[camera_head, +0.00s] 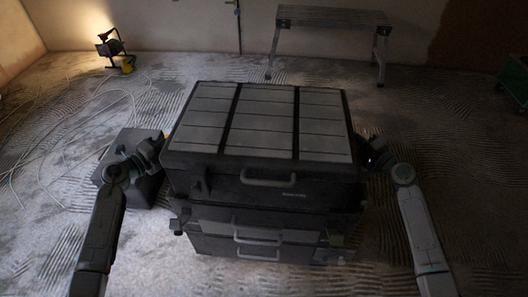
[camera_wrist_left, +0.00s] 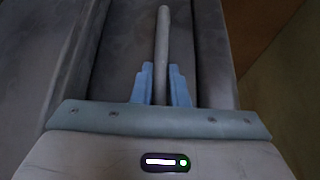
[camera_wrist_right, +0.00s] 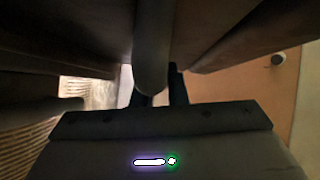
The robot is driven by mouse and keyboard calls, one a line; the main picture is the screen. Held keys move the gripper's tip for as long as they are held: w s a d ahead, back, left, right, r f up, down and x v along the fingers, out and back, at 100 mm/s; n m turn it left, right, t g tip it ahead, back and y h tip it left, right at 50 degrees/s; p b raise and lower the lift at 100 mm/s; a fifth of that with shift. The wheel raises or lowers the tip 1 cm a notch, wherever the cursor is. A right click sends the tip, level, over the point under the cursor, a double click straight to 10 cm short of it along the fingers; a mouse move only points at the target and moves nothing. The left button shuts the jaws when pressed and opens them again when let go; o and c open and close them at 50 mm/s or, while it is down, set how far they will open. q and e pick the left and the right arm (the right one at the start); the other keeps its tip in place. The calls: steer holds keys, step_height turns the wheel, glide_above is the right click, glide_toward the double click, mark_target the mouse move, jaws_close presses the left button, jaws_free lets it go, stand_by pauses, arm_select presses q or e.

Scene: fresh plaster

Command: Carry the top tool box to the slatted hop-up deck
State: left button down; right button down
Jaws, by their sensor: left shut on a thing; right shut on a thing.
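The top tool box (camera_head: 262,125) is dark grey with pale panels on its lid and a front handle. It is level over a stack of similar boxes (camera_head: 260,235); I cannot tell whether it rests on them or hangs just above. My left gripper (camera_head: 160,150) is shut on its left side handle, a bar between blue fingers in the left wrist view (camera_wrist_left: 162,85). My right gripper (camera_head: 368,152) is at its right side, shut on a side handle bar (camera_wrist_right: 152,50) in the dim right wrist view. The slatted hop-up deck (camera_head: 332,17) stands at the back, its top bare.
A grey case (camera_head: 148,188) stands on the floor behind my left arm. A lit work lamp (camera_head: 114,50) is at the far left, with pale cables (camera_head: 70,135) on the floor. A green object (camera_head: 514,78) is at the right edge. Floor before the deck looks clear.

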arm_select(q)
steer(key=shift+f, duration=0.15)
arm_select(e)
steer(key=shift+d+f, duration=0.1)
steer(key=shift+f, duration=0.05)
arm_select(q)
steer(key=shift+r, duration=0.25)
arm_select(e)
steer(key=shift+r, duration=0.25)
arm_select(q)
steer(key=shift+r, duration=0.1)
arm_select(e)
steer(key=shift+r, duration=0.1)
